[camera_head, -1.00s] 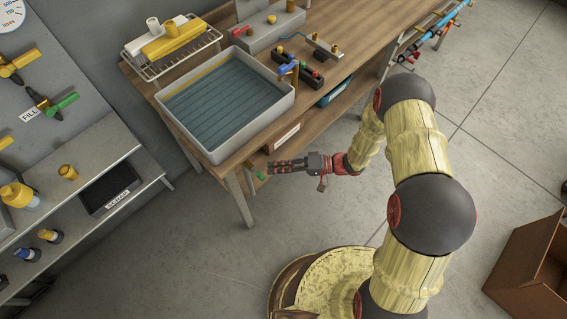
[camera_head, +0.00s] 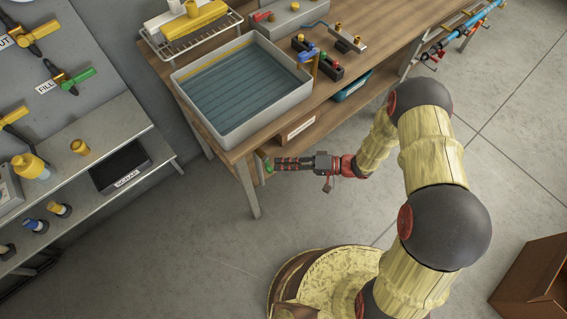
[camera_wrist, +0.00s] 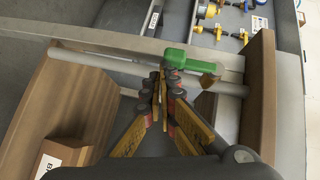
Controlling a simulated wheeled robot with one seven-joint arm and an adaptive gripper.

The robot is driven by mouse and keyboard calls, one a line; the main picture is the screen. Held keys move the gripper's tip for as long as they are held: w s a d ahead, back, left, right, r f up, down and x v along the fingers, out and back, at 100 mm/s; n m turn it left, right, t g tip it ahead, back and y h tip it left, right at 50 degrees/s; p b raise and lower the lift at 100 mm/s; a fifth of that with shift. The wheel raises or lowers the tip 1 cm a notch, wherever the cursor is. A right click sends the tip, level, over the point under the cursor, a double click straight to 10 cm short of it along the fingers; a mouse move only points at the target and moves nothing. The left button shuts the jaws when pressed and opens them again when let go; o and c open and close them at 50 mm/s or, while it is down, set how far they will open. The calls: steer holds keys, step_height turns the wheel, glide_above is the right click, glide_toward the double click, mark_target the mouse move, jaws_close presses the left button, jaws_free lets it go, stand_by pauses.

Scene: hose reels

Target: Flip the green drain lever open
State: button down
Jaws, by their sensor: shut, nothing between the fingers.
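The green drain lever (camera_wrist: 188,61) lies across a pale pipe (camera_wrist: 110,64) under the bench in the wrist view, with a brass valve piece (camera_wrist: 208,81) at its right end.
The grey sink tray (camera_head: 245,92) sits on the wooden bench (camera_head: 375,40) above the lever. Wooden boards flank the pipe in the wrist view. A wall panel at left carries another green-handled valve (camera_head: 77,78). A shelf (camera_head: 155,152) stands below it. The floor in front is clear.

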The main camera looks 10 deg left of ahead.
steer(key=w+d, duration=0.4)
steer(key=d, duration=0.8)
steer(key=shift+d+p, duration=0.3)
steer(key=shift+p, duration=0.15)
steer(key=shift+r, duration=0.1)
